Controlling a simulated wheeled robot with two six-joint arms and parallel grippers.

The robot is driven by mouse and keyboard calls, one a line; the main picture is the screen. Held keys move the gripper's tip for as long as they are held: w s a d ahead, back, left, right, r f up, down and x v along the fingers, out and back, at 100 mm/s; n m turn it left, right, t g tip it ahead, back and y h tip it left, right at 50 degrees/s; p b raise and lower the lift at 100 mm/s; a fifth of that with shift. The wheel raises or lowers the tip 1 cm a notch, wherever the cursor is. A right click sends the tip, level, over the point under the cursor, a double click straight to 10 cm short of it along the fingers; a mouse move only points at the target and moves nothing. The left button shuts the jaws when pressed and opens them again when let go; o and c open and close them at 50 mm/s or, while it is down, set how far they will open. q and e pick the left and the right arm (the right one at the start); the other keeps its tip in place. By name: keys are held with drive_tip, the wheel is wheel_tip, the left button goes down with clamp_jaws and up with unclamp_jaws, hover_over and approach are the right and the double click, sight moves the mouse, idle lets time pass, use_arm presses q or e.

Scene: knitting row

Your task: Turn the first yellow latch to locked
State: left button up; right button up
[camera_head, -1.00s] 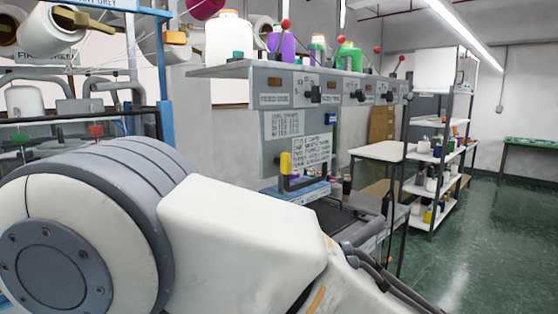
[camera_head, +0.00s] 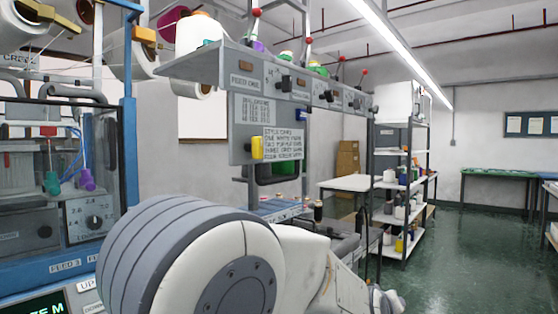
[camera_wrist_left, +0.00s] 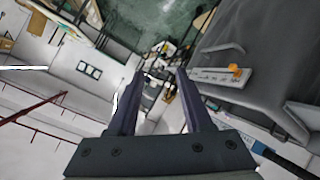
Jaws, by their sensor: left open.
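In the left wrist view, a small orange-yellow knob (camera_wrist_left: 234,69) sits on a pale labelled strip on a dark grey machine, right of the fingers. Whether it is the same part is unclear. My left gripper (camera_wrist_left: 161,74) is open, with its two dark fingers apart and nothing seen between them. It is not visible in the head view. My right gripper is not in view.
A grey overhead shelf (camera_head: 240,66) with red-tipped rods and cones of yarn juts out above the panel. A machine with a dial (camera_head: 91,216) and a blue post (camera_head: 130,150) stand at left. A shelving rack (camera_head: 404,190) stands farther back. Green floor (camera_head: 450,245) is clear at right.

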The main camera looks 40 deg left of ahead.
sight(261, 142)
use_arm(q)
drive_tip(key=w+a+r+n+t+y, duration=0.25)
drive_tip(key=r+n, duration=0.25)
drive_tip(key=r, duration=0.4)
drive_tip(key=w+a+r+n+t+y, duration=0.15)
drive_tip(key=r+n+y, duration=0.3)
drive_tip(key=r, duration=0.45)
drive_tip(key=w+a+r+n+t+y, duration=0.1)
drive_tip(key=r+n+t+y, duration=0.15)
drive_tip(key=r+n, duration=0.5)
drive_tip(key=s+a+r+n+g+y, duration=0.6)
drive_tip(key=s+r+n+g+y, duration=0.5)
drive_tip(key=n, duration=0.9)
drive_tip(key=s+a+f+n+g+h, duration=0.2)
drive_tip(key=s+n+g, duration=0.5)
drive_tip(key=s+n, duration=0.15)
drive_tip(key=shift+t, duration=0.25)
drive_tip(key=a, duration=0.3)
drive_tip(key=a+p, duration=0.1)
drive_tip(key=a, duration=0.2)
drive_tip(key=w+a, duration=0.1)
drive_tip(key=a, duration=0.2)
drive_tip(key=shift+a+p, duration=0.25)
drive_tip(key=shift+p, duration=0.05)
